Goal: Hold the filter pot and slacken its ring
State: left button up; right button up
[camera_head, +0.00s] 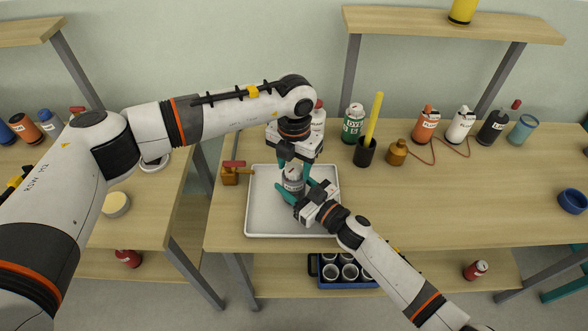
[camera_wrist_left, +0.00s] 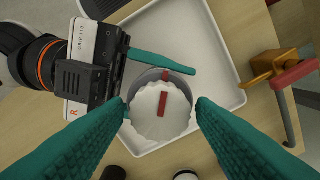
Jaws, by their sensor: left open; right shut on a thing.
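The filter pot (camera_head: 293,186) stands upright over the white tray, grey with a paler top. In the left wrist view its pale scalloped ring (camera_wrist_left: 150,118) faces me. A red mark lies on the ring, and another sits on the grey rim (camera_wrist_left: 166,75) behind it, roughly in line. My right gripper (camera_head: 296,189) is shut on the pot's body from the front right. My left gripper (camera_head: 298,167) is open above the pot; in its wrist view the teal fingers (camera_wrist_left: 160,108) lie either side of the ring with gaps. Whether the pot's base touches the tray is hidden.
The white tray (camera_head: 262,222) lies under the pot. A brass valve with a red lever (camera_head: 231,176) stands left of it. A dark cup with a yellow rod (camera_head: 364,152), a brown bottle (camera_head: 396,152) and a green can (camera_head: 353,124) stand right and behind. The table's right half is largely clear.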

pick_arm(q)
jog(key=c, duration=0.6)
jog(key=shift+n, duration=2)
jog(key=o, duration=0.6)
